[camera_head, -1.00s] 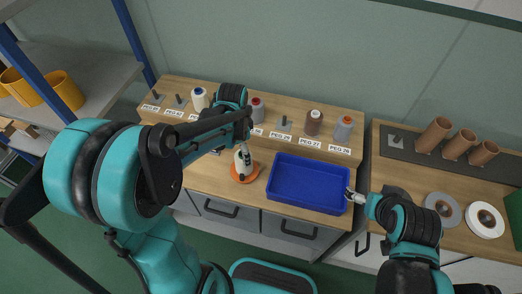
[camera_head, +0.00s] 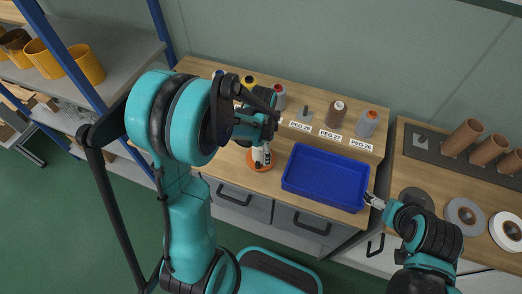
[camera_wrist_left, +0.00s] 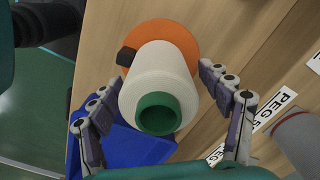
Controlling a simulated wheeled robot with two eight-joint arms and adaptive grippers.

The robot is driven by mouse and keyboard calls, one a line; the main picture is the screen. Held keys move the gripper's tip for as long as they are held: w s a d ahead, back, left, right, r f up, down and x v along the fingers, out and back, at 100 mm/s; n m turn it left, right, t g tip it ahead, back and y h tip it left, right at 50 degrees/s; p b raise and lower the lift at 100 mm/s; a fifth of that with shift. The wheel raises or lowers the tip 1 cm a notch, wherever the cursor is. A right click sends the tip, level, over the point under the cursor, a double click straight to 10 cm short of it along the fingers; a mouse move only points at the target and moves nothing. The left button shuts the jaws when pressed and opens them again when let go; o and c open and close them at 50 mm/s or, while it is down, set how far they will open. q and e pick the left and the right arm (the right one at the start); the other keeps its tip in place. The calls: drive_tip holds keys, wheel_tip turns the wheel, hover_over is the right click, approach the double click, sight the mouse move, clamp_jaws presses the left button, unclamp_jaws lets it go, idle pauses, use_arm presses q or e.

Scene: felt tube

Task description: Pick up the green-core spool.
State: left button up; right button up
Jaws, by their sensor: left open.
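The green-core spool (camera_wrist_left: 158,90) is a cream cone of thread with a green core at its end, standing on an orange round base (camera_wrist_left: 165,38). In the head view it is largely hidden by my left gripper (camera_head: 264,150), and the orange base (camera_head: 258,167) shows below. My left gripper is open, and in the left wrist view its fingers (camera_wrist_left: 165,115) lie on either side of the spool, with gaps visible between them and the thread. My right gripper (camera_head: 374,201) is at the right end of the blue tray; its jaws are too small to read.
The blue tray (camera_head: 325,150) is empty, just right of the orange base. Behind stands a raised shelf with labelled pegs, a brown spool (camera_head: 337,113) and a grey spool (camera_head: 367,123). A side table at right holds brown tubes (camera_head: 462,138) and rolls (camera_head: 465,215).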

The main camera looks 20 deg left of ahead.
use_arm(q)
drive_tip(key=c, duration=1.5)
wheel_tip(320, 180, up, 10)
drive_tip(key=p, duration=0.3)
drive_tip(key=shift+p, duration=0.35)
